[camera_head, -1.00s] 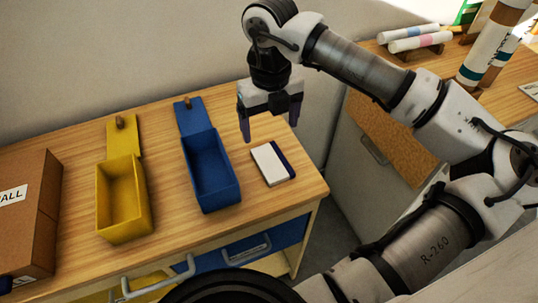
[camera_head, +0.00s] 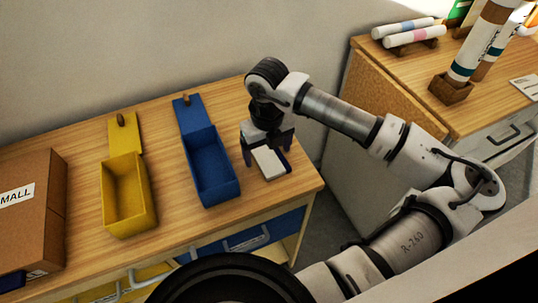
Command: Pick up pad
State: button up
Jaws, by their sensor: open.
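The pad (camera_head: 270,163) is a small white block with a dark blue edge. It lies flat on the wooden table, right of the blue box, near the table's right end. My gripper (camera_head: 268,160) is open and points down at the pad, with its fingers low around the pad's far part. The gripper body hides the far end of the pad. I cannot tell whether the fingers touch the pad.
An open blue box (camera_head: 212,175) stands close to the left of my gripper. An open yellow box (camera_head: 128,200) and a cardboard box (camera_head: 25,225) stand further left. A second table (camera_head: 465,115) with rolls and tubes is at the right.

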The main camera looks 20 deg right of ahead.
jog(key=shift+c, duration=0.5)
jog(key=c, duration=1)
jog(key=shift+r, duration=0.15)
